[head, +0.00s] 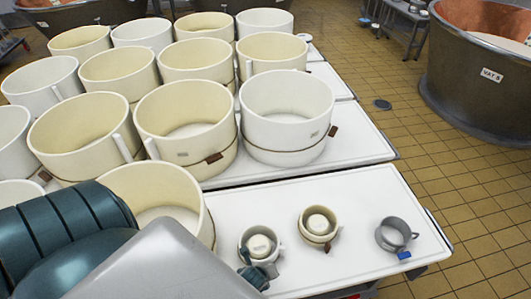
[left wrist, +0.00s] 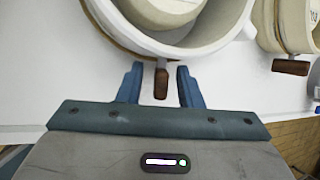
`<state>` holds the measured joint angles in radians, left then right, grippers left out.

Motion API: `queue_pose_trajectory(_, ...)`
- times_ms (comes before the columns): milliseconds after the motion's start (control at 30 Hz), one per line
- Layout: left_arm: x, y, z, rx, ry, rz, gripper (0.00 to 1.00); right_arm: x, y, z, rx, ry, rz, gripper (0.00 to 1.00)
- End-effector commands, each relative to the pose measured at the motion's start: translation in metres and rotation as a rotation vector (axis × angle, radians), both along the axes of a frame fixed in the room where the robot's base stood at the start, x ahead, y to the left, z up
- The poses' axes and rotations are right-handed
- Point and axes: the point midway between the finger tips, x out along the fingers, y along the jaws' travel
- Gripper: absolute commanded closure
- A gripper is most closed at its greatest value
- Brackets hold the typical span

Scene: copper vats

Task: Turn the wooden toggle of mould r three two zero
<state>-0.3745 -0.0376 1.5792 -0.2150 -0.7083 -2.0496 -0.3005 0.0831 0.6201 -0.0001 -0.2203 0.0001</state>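A small white mould (head: 246,238) with a cream disc inside stands on the front table. It also shows in the left wrist view (left wrist: 215,48). Its brown wooden toggle (left wrist: 161,83) hangs from the near wall. My left gripper (left wrist: 159,87) is open, one finger on each side of this toggle, with a gap on both sides. In the head view my left gripper (head: 257,272) is at the near side of this mould and hides its toggle. A cream mould (head: 313,235) stands to the right, with its own brown toggle (left wrist: 290,67). No number reads clearly. My right gripper is not in view.
Several large cream and white moulds crowd behind and left. A big vat (head: 465,75) stands on the tiled floor at the right.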

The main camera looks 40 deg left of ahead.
Motion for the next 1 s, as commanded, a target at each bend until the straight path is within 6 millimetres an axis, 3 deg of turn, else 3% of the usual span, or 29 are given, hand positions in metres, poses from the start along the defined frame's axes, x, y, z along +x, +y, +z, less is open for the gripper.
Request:
queue_pose_trajectory(333, 0.0018, 0.0005, -0.0029, 0.0, 0.0, 0.001, 0.69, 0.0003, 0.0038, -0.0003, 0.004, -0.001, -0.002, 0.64)
queue_pose_trajectory(500, 0.0018, 0.0004, -0.0029, 0.0, 0.0, 0.001, 1.0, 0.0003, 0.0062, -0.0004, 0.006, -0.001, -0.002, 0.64)
queue_pose_trajectory(1000, -0.0004, 0.0013, -0.0037, -0.058, -0.071, 0.001, 1.0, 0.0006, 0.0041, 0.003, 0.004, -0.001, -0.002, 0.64)
